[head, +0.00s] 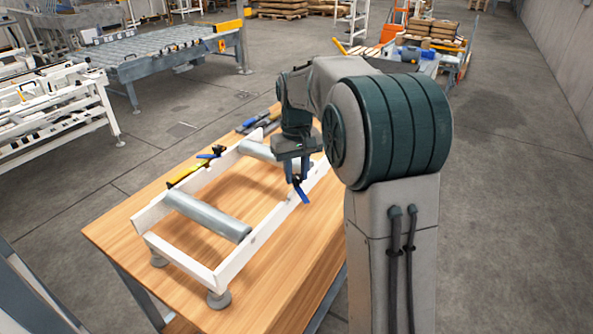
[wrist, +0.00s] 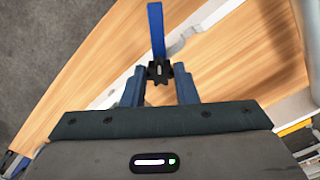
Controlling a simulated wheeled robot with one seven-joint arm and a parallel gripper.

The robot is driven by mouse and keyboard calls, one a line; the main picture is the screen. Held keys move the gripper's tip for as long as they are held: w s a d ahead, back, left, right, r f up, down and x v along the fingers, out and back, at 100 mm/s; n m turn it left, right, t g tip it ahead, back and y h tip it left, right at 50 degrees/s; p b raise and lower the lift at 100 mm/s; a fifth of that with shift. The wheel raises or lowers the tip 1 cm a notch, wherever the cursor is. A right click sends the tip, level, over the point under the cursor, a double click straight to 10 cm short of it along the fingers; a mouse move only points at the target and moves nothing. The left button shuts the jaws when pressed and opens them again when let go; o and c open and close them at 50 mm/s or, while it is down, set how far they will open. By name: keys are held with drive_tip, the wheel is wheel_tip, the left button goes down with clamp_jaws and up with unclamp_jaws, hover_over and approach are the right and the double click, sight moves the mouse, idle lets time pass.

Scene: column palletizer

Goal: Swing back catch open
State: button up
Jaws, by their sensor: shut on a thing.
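A catch with a blue lever (wrist: 157,30) and a black star-shaped knob (wrist: 160,71) sits at the white rail in the wrist view. My gripper (wrist: 159,88) is shut on this catch, its blue fingers either side of the knob. In the head view my gripper (head: 296,178) points down at the right rail of the white frame (head: 185,262), and the blue lever (head: 302,194) slants out below the fingers. The exact finger contact is hard to see. Another catch (head: 212,154), with a black knob and blue lever, sits on the left rail.
The frame stands on a wooden table (head: 285,275) and carries grey rollers (head: 207,216). A yellow bar (head: 187,174) lies along the left rail. Dark tools (head: 255,122) lie at the table's far edge. A roller conveyor (head: 150,52) stands behind, with clear floor between.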

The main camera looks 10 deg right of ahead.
sight(297, 177)
drive_tip(key=o, duration=1)
wheel_tip(297, 177, up, 14)
drive_tip(key=shift+f+p, duration=0.1)
drive_tip(key=shift+p, duration=0.25)
drive_tip(key=shift+s, duration=0.15)
drive_tip(key=s+f+t, duration=0.1)
drive_tip(key=s+f, duration=0.3)
drive_tip(key=s, duration=0.4)
drive_tip(key=s+f+m+t, duration=0.1)
drive_tip(key=s+f, duration=0.4)
drive_tip(key=s, duration=0.4)
drive_tip(key=s+f+t, duration=0.1)
drive_tip(key=s+f, duration=0.4)
drive_tip(key=s, duration=0.4)
drive_tip(key=shift+a+f+m, duration=0.15)
drive_tip(key=shift+a+m, duration=0.15)
drive_tip(key=shift+m, duration=0.1)
